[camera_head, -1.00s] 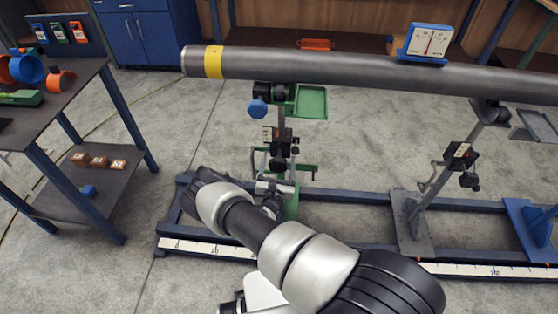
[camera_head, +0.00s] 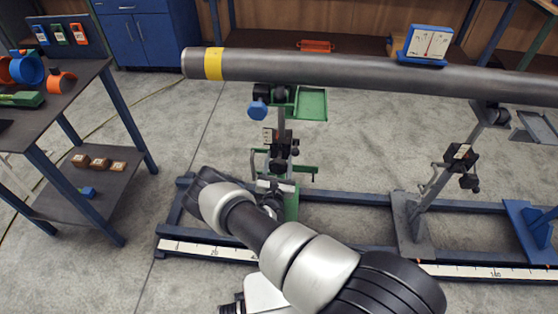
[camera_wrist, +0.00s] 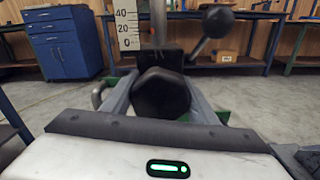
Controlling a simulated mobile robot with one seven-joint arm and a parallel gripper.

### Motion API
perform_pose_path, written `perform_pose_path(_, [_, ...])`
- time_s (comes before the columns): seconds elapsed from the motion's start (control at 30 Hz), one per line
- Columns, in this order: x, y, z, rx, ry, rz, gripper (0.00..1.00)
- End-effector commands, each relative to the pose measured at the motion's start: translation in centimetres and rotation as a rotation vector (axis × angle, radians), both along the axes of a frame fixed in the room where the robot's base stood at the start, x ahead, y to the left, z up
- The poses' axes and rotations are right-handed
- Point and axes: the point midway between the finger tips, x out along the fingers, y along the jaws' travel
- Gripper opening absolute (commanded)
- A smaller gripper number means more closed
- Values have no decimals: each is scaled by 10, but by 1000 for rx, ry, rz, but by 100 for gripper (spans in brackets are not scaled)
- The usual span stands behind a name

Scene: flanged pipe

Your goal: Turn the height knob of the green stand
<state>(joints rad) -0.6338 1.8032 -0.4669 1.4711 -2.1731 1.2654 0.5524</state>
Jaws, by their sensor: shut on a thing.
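The green stand (camera_head: 291,208) is on the blue base frame, left of centre in the head view, under the left part of the pipe. Its black height knob (camera_head: 278,165) is below a small white scale (camera_head: 267,136). In the wrist view the faceted knob (camera_wrist: 161,94) is in the middle, between the two grey fingers of my gripper (camera_wrist: 160,102). The fingers are shut on the knob from both sides. The scale (camera_wrist: 127,30) shows just above it, with 0, 20 and 40 readable. In the head view my wrist hides part of the gripper.
The long grey pipe (camera_head: 340,72) with a yellow band runs above the stand. A black ball-ended lever (camera_wrist: 216,24) is close above right of the knob. A second, grey stand (camera_head: 412,215) is to the right. A dark table (camera_head: 60,85) is at left.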

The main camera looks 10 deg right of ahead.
Motion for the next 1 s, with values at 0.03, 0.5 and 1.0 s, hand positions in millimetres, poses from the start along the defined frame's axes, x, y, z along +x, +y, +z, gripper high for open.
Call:
perform_pose_path(0.03, [0,0,0,18,-6,-1,31])
perform_pose_path(0.5, [0,0,1,374,-120,-1,31])
perform_pose_path(1.0, [0,1,1,826,-267,-1,31])
